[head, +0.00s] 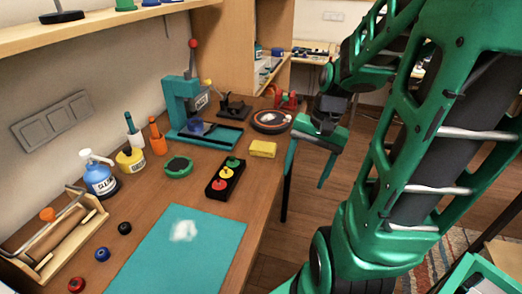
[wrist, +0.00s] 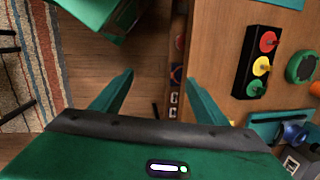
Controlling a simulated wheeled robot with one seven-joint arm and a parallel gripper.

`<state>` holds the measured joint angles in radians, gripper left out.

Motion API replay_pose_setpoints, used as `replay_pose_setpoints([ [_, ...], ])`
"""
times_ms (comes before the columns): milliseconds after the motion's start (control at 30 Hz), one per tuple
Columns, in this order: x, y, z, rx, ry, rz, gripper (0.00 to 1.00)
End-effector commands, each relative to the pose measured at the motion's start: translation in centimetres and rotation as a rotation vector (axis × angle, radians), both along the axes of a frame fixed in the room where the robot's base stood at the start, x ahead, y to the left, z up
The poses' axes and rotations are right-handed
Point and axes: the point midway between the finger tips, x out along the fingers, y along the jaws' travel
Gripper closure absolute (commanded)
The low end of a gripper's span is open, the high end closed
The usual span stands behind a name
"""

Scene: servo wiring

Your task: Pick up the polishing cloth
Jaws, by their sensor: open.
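A small white crumpled thing (head: 184,230), which looks like the polishing cloth, lies on the teal mat (head: 215,240) at the front of the bench. A yellow block or folded pad (head: 263,149) lies near the bench's right edge; I cannot tell whether it is cloth or sponge. My gripper (head: 308,170) is open and empty, pointing down beside the bench's right edge, apart from both. In the wrist view my gripper (wrist: 159,77) has its fingers spread over the floor and bench edge. Neither the white thing nor the yellow block shows clearly there.
A black box with red, yellow and green knobs (head: 225,180) stands mid-bench, also in the wrist view (wrist: 256,68). Behind are a teal press (head: 190,105), a round dark dish (head: 270,121) and bottles (head: 99,176). A wooden roller stand (head: 55,235) is at left.

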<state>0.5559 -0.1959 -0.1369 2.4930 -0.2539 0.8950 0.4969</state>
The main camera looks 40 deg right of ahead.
Motion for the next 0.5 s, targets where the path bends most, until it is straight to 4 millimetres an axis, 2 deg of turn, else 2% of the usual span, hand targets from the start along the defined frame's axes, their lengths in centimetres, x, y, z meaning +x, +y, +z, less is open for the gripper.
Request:
replay_pose_setpoints([
  [100,2.6,-0.7,-1.8,0.118,-0.002,-0.188,0.33],
  [233,5.4,-1.4,-3.2,0.274,-0.011,-0.397,0.33],
  [500,10.0,-3.9,-3.7,0.649,-0.020,-0.806,0.33],
])
